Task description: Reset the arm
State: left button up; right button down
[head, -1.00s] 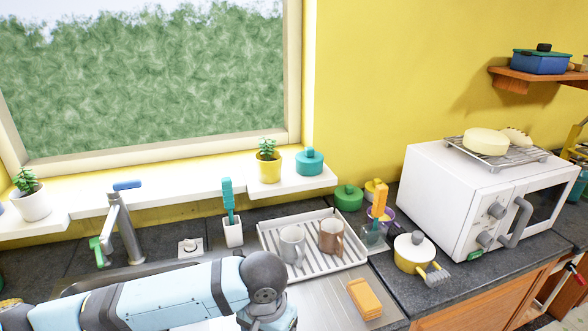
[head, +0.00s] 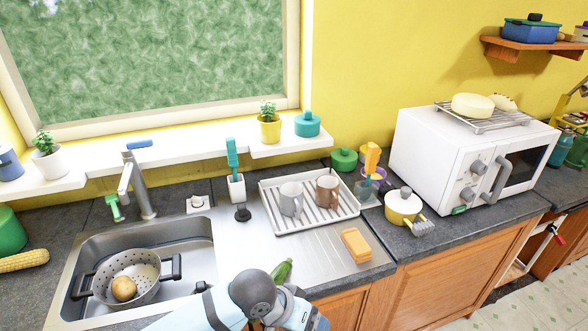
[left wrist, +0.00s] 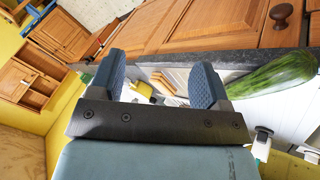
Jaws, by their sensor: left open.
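My left arm (head: 225,306) comes in at the bottom of the head view, in front of the counter edge. Its fingers cannot be made out there. In the left wrist view my left gripper (left wrist: 160,80) is open, with its two blue pads wide apart and nothing between them. A green cucumber (head: 282,272) lies by the counter's front edge, partly behind my arm. It also shows at the right of the left wrist view (left wrist: 272,77), beside the gripper and apart from it. My right gripper is in neither view.
The sink (head: 205,243) holds a colander (head: 148,285) with a potato (head: 124,289). A dish rack (head: 268,203) with two mugs, an orange sponge (head: 356,245), a yellow pot (head: 402,208) and a white microwave (head: 430,150) stand to the right. Wooden cabinets (head: 470,262) are below the counter.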

pick_arm(q)
jog(key=s+a+f+n+t+y, duration=0.1)
jog(key=s+a+f+t, duration=0.3)
jog(key=a, duration=0.7)
jog(key=s+a+f+n+t+y, duration=0.1)
jog(key=s+a+f+t+y, duration=0.1)
jog(key=s+a+f+t, duration=0.3)
jog(key=s+a+f, duration=0.3)
jog(key=a+f, duration=0.2)
jog(key=f, duration=0.1)
jog(key=shift+a+f+n+p, duration=0.25)
jog(key=shift+a+n+p, duration=0.05)
jog(key=shift+a+p, duration=0.1)
